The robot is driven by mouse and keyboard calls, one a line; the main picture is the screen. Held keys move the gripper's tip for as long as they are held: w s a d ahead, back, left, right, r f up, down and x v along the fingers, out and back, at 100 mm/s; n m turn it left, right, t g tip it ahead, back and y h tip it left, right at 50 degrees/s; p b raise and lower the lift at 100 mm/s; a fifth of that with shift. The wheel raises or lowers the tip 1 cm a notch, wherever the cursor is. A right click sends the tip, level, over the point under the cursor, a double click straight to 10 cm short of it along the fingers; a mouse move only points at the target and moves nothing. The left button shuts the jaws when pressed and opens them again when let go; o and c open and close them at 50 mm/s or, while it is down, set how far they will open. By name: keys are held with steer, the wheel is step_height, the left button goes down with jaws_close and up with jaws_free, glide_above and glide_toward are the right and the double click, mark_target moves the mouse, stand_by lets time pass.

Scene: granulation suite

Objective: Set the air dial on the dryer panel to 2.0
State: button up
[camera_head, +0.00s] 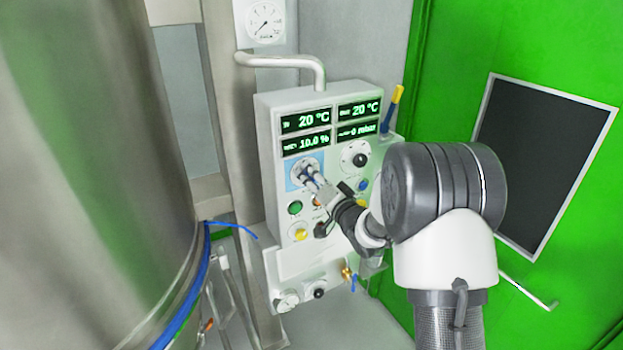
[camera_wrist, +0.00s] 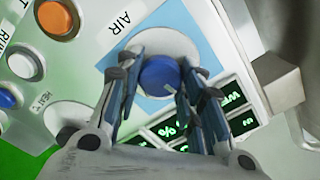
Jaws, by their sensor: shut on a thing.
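The dryer panel (camera_head: 268,160) is a white box with green displays, reading 20 °C twice, 10.0 % and a partly blurred lower right line. The air dial (camera_wrist: 160,77) is a blue knob on a round white plate with a light blue backing, beside the label AIR (camera_wrist: 122,21). My gripper (camera_head: 309,178) reaches the dial at the panel's left. In the wrist view my gripper (camera_wrist: 160,85) has one finger on each side of the blue knob and is shut on it. The dial's scale is too small or hidden to read.
A second dial (camera_head: 355,157) sits right of the air dial. Below are a green button (camera_head: 295,208) and several others; an orange button (camera_wrist: 57,18) is close by. A pipe (camera_head: 285,60) rises above the panel. A large steel vessel (camera_head: 100,180) stands at left, a green door (camera_head: 450,60) at right.

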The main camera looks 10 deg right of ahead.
steer(key=shift+m, duration=1)
steer(key=o, duration=1.1)
steer(key=v, duration=1.2)
